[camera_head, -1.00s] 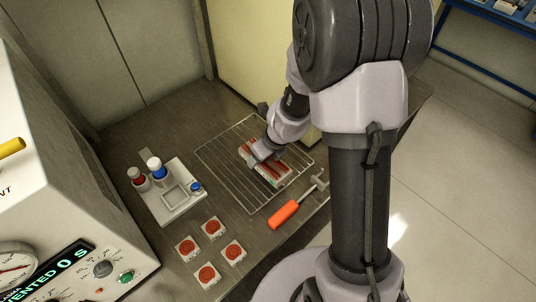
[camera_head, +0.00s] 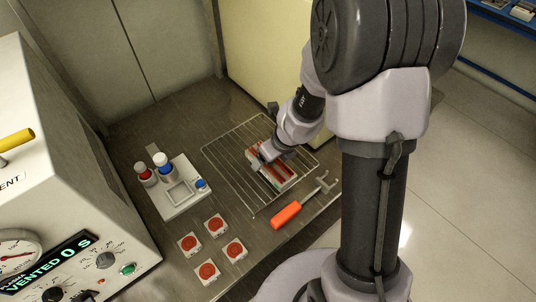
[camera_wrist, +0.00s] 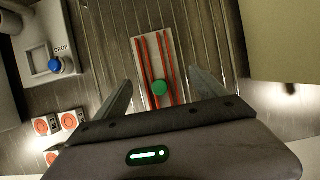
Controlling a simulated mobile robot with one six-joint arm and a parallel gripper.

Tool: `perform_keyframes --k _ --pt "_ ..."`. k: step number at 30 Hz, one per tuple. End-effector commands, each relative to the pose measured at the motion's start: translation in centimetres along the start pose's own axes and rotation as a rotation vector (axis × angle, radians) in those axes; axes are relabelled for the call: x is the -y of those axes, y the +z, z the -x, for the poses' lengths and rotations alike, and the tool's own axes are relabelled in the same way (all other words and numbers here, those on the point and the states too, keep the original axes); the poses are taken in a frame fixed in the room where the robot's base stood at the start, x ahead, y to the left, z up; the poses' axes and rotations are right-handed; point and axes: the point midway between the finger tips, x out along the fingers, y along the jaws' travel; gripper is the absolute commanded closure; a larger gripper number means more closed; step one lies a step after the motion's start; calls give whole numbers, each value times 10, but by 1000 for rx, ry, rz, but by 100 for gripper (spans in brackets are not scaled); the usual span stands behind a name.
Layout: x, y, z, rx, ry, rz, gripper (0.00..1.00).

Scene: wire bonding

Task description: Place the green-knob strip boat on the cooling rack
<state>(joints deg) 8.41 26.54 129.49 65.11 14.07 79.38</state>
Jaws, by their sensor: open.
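The strip boat (camera_head: 283,176), a pale tray with red strips, rests on the wire cooling rack (camera_head: 222,151). Its green knob (camera_wrist: 160,88) shows in the wrist view, along with the boat's pale floor and red strips (camera_wrist: 166,56). My gripper (camera_wrist: 160,92) is open, with one finger on each side of the knob and a clear gap to it. In the head view my gripper (camera_head: 264,157) is over the boat and hides part of it, including the knob.
Several square pieces with red discs (camera_head: 216,224) lie in front. An orange-handled tool (camera_head: 287,214) lies near the rack's front right. A white plasma machine (camera_head: 60,150) stands at left.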

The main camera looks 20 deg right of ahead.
Motion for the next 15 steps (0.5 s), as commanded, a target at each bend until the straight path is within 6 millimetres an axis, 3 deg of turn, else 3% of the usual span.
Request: perform_keyframes --k 1,3,6,11,14,15 --pt "1 5 26 3 -2 -1 19" --pt "1 5 47 3 -2 -1 19" --pt "0 5 72 2 -1 0 19" --pt "0 2 93 1 -1 0 19" --pt "-8 14 114 36 6 128 19" --pt "-19 24 134 69 10 275 19"
